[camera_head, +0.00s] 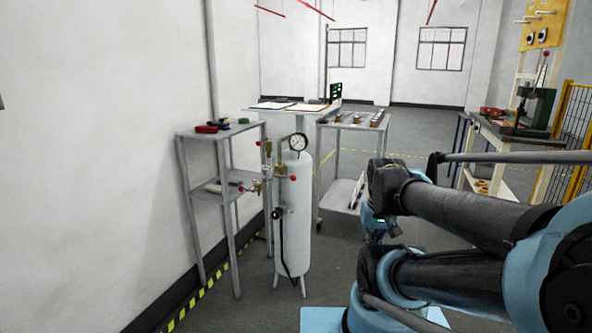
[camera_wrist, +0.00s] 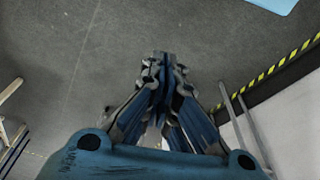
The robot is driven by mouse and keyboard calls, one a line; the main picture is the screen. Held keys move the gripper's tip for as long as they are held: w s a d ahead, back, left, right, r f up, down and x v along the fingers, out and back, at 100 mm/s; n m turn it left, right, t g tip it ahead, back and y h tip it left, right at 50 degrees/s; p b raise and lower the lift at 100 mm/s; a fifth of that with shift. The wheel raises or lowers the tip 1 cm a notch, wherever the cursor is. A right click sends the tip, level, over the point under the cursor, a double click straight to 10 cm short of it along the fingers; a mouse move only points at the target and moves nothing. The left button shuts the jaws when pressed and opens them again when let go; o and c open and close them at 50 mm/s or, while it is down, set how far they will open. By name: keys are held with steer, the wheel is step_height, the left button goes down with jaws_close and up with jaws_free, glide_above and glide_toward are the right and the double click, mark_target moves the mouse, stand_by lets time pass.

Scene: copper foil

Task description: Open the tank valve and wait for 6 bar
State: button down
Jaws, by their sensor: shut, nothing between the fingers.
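A white upright tank (camera_head: 293,225) stands on short legs on the floor, left of centre in the head view. A round pressure gauge (camera_head: 298,142) sits at its top; its reading is too small to make out. Brass fittings and valves with red knobs (camera_head: 293,178) are at its upper left side, and a black hose (camera_head: 281,250) hangs down its front. I cannot tell whether the tank valve is open. My gripper (camera_wrist: 162,58) is shut and empty in the wrist view, pointing over bare floor, away from the tank. In the head view my arm is at the right.
A grey metal stand (camera_head: 203,140) with red and green items is left of the tank. A grey cart (camera_head: 350,122) and a pedestal with clipboards (camera_head: 300,110) stand behind it. A workbench (camera_head: 520,140) and yellow fence (camera_head: 575,125) are at the right. Yellow-black tape (camera_head: 208,285) runs along the left wall.

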steer(key=w+a+r+m, duration=0.1)
steer(key=w+a+r, duration=0.2)
steer(key=w+r, duration=0.55)
steer(key=w+a+r+m, duration=0.1)
steer(key=w+a+r, duration=0.3)
steer(key=w+r, duration=0.4)
steer(key=w+a+r, duration=0.1)
steer(key=w+a, duration=0.4)
steer(key=w, duration=0.2)
steer(key=w+a+r+m+y, duration=0.1)
steer(key=w+a+r, duration=0.1)
steer(key=w+a, duration=0.2)
steer(key=w+a+r+m, duration=0.1)
steer(key=w+a, duration=0.4)
steer(key=w, duration=0.5)
steer(key=shift+a+r+t, duration=0.35)
steer(key=shift+r+t, duration=0.05)
steer(key=shift+r, duration=0.15)
steer(key=x, duration=1.4)
steer(key=shift+s+a, duration=0.1)
steer(key=shift+a, duration=0.05)
